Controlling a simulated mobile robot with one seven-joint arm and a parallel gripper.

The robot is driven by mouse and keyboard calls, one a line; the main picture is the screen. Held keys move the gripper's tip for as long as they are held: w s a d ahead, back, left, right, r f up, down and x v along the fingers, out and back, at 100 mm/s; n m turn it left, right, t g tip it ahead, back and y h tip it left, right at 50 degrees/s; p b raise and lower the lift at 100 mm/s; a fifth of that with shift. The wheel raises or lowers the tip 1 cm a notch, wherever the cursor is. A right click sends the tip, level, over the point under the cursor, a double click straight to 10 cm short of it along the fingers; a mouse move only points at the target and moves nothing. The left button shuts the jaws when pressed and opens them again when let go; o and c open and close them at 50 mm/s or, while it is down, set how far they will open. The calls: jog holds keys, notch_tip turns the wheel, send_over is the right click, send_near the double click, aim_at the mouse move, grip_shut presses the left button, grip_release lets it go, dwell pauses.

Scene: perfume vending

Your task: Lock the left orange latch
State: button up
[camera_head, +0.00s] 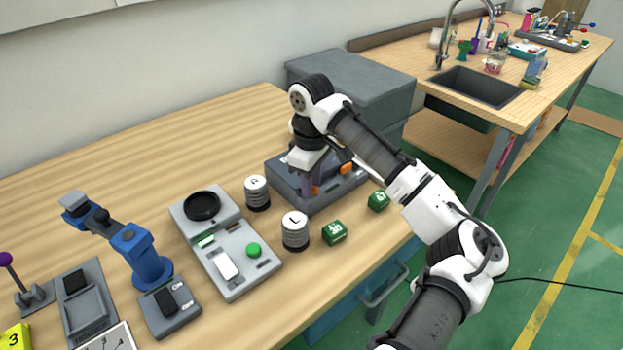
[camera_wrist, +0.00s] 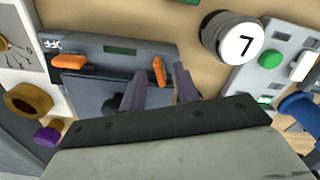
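A dark grey box unit (camera_head: 290,188) with two orange latches stands on the table. In the wrist view the unit (camera_wrist: 95,92) is seen from another side. One latch (camera_head: 315,190) is beside my gripper (camera_head: 309,184) in the head view. In the wrist view this latch (camera_wrist: 158,70) stands nearly upright in the picture, tilted slightly. The other latch (camera_head: 346,168) lies roughly sideways in the wrist view (camera_wrist: 68,61). My gripper (camera_wrist: 161,80) is open, its two purple-grey fingers apart with the first latch seen between their tips. Contact cannot be told.
Two striped cylinders, one marked L (camera_head: 295,231), and green dice (camera_head: 334,232) stand close to the unit. A grey panel with a green button (camera_head: 253,250) and a blue device (camera_head: 150,262) are farther left. A large grey box (camera_head: 350,85) stands behind.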

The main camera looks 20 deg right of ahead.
grip_shut()
dwell(0.3)
jog(key=m+p, duration=0.2)
jog(key=shift+a+r+m+p, duration=0.1)
jog(key=shift+r+m+p, duration=0.15)
jog(key=shift+m+p, duration=0.15)
jog(key=shift+f+m+p, duration=0.1)
jog(key=shift+m+p, duration=0.6)
jog(key=shift+f, duration=0.15)
grip_release()
